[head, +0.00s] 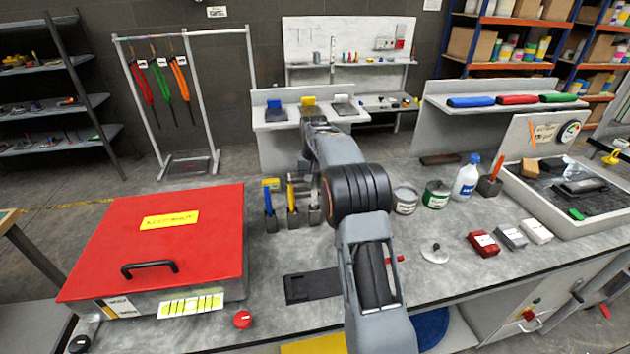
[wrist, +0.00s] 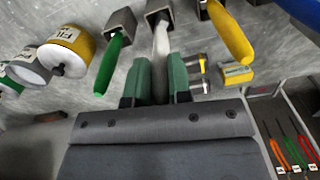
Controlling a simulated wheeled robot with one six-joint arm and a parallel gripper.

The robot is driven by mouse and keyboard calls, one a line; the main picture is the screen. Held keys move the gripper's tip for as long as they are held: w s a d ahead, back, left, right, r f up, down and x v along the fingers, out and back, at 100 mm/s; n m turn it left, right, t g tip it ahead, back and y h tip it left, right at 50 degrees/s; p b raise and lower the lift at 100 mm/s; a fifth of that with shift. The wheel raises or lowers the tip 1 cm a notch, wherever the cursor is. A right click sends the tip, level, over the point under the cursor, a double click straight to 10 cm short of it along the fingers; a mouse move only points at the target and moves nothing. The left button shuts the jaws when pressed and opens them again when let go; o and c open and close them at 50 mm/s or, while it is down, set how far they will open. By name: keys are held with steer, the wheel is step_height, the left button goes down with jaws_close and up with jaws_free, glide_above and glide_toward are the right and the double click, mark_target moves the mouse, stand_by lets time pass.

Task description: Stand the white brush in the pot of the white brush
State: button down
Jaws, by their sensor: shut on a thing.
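In the wrist view my gripper (wrist: 160,75) is shut on the white brush (wrist: 161,43), with its green finger pads on both sides of the handle. The brush lines up with the mouth of a grey square pot (wrist: 152,7), the middle one there. Its far end overlaps that mouth; I cannot tell how deep it sits inside. In the head view my arm hides the gripper and most of this area; a grey pot (head: 314,216) shows just left of the arm.
A green brush (wrist: 113,62) and a yellow brush (wrist: 232,35) stand in pots close on either side. A blue brush (head: 268,203) stands farther left in the head view. Tins (head: 405,200), a white bottle (head: 467,178) and a red-lidded box (head: 160,235) are also on the bench.

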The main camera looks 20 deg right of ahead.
steer(key=shift+f+b, duration=0.3)
steer(key=shift+f, duration=0.35)
steer(key=c, duration=1)
jaws_free()
steer(key=shift+o, duration=0.2)
steer(key=shift+r, duration=0.15)
step_height(320, 180, up, 14)
steer(key=p, duration=0.1)
steer(key=shift+f+p, duration=0.2)
steer(key=shift+p, duration=0.1)
